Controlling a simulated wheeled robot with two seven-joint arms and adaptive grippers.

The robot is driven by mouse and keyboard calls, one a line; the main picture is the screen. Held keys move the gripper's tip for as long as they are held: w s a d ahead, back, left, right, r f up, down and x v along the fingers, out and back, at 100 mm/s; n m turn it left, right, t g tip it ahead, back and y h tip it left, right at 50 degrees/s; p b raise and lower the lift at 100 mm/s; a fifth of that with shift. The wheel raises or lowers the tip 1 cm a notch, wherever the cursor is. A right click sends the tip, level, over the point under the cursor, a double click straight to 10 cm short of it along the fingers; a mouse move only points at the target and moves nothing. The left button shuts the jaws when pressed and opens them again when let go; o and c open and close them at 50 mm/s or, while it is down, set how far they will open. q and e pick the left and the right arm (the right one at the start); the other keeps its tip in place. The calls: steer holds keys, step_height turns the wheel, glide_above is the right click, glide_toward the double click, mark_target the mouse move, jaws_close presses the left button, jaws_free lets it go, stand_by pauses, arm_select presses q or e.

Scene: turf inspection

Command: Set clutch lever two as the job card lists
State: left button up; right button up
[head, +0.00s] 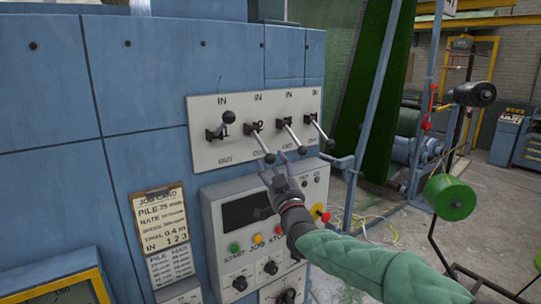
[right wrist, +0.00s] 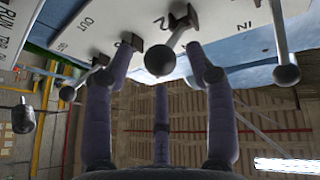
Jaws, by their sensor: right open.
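The pale clutch panel (head: 207,152) has several levers in a row, marked IN above and OUT below. The leftmost lever (head: 228,117) has its knob raised towards IN. Lever two (head: 262,142), second from left, hangs down towards OUT, as do the two right of it. My right gripper (head: 278,165) is open at lever two's knob. In the right wrist view a dark round knob (right wrist: 160,60) lies between the spread fingers; contact is unclear. The job card (head: 160,216) reads "IN 1 2 3" at its bottom. My left gripper is out of view.
Below the panel is a control box (head: 215,222) with a dark screen, coloured buttons and dials. Lever three (head: 293,133) and lever four (head: 320,130) stand close on the right.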

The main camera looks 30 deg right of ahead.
mark_target(262, 145)
steer(key=shift+p+x, duration=0.35)
steer(key=shift+x, duration=1.1)
jaws_close()
